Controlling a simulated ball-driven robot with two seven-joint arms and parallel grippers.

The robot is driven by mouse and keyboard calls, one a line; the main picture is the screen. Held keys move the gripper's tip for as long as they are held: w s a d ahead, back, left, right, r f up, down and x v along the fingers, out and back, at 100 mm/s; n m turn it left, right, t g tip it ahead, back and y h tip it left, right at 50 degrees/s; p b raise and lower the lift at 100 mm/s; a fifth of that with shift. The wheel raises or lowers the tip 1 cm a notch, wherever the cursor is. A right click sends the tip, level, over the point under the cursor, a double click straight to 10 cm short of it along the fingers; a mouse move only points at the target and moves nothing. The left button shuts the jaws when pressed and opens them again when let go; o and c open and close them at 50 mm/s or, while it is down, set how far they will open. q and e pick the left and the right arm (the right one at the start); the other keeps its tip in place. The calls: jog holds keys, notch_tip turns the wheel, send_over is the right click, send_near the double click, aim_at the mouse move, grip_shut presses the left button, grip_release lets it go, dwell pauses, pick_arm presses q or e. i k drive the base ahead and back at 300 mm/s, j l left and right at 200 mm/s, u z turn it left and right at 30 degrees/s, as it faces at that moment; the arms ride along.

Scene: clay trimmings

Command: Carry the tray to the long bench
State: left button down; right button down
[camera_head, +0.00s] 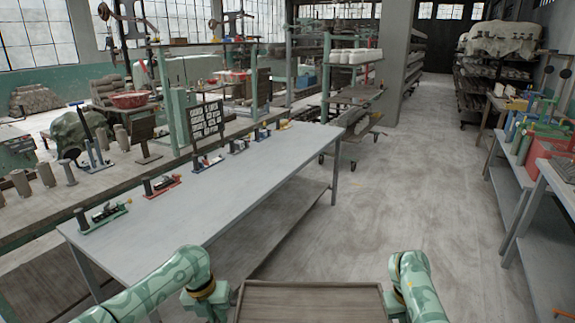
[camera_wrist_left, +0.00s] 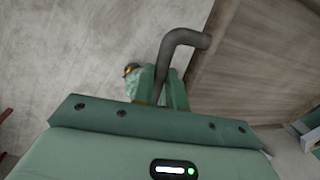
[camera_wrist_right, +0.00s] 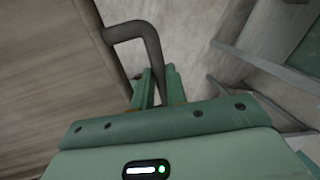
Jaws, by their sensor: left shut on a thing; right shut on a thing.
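The brown wooden tray (camera_head: 310,303) is at the bottom middle of the head view, only its far part showing. It also shows in the left wrist view (camera_wrist_left: 255,65) and the right wrist view (camera_wrist_right: 50,75). My left gripper (camera_wrist_left: 168,90) is shut on the dark bent handle (camera_wrist_left: 182,38) at one side of the tray. My right gripper (camera_wrist_right: 152,88) is shut on the matching handle (camera_wrist_right: 135,28) at the other side. A long grey bench (camera_head: 235,190) stands ahead and to the left, with several small clamp-like tools along its far edge.
Grey tables (camera_head: 512,165) with a red box (camera_head: 548,148) line the right side. The concrete floor (camera_head: 410,190) between is clear.

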aim_at(199, 210)
jog(key=i, duration=1.6)
jog(key=i+u, duration=0.15)
jog(key=i, duration=0.5)
jog(key=i+l+u, duration=0.2)
jog(key=i, duration=0.45)
jog(key=u, duration=1.7)
